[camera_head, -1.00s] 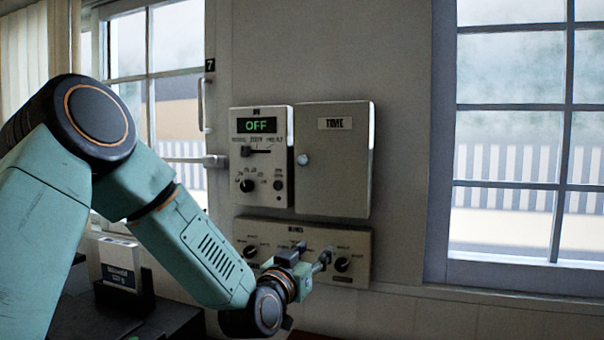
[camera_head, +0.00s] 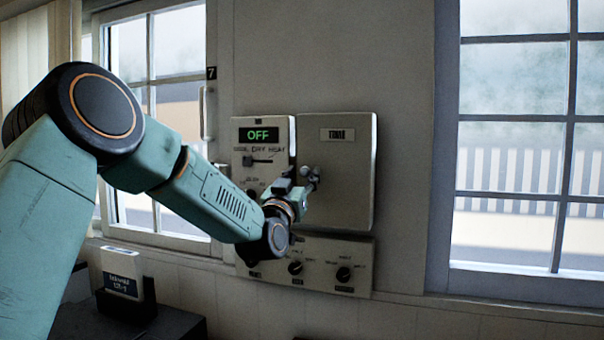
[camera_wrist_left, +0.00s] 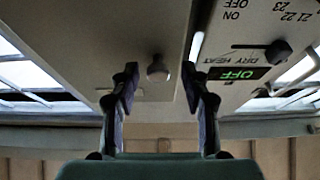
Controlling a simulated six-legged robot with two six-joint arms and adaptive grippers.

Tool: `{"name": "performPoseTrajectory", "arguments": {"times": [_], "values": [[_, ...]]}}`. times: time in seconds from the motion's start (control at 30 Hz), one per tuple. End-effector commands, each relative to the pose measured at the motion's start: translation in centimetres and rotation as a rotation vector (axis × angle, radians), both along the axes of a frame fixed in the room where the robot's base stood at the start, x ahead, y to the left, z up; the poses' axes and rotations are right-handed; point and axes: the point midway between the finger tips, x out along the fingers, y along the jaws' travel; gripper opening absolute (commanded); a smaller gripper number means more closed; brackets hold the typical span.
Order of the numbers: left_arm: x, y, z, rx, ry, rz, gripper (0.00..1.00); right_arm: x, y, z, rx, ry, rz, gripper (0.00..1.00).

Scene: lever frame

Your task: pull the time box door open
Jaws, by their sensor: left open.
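The time box door (camera_head: 350,160) is a flat grey panel labelled "TIME" on the wall. It looks shut. Its round knob (camera_wrist_left: 158,68) shows in the left wrist view, between the fingertips in the picture and beyond them. In the head view the knob is hidden by my left gripper (camera_head: 309,180), which is in front of the door's left edge. The gripper also shows in the left wrist view (camera_wrist_left: 160,85), open with nothing between its fingers. I cannot tell whether a finger touches the knob. My right gripper is not in view.
A control panel (camera_head: 264,134) with a green "OFF" display and a slider adjoins the door's left side. A lower panel with dials (camera_head: 344,273) is just below. Windows flank the panels. A small sign stand (camera_head: 122,275) is at the lower left.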

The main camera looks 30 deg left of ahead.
Motion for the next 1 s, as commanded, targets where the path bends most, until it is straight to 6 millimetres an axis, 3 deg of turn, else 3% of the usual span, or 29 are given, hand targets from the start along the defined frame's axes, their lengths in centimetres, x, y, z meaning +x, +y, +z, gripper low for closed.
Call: {"name": "performPoseTrajectory", "arguments": {"times": [0.33,0.87,1.0], "values": [[0.34,0.06,0.11,-0.001,0.000,0.000,0.46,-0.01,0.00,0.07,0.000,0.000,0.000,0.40],[0.32,0.08,0.16,-0.001,-0.001,0.000,0.02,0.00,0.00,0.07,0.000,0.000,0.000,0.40],[0.32,0.08,0.18,0.000,-0.002,0.000,0.00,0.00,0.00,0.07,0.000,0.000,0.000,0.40]]}}
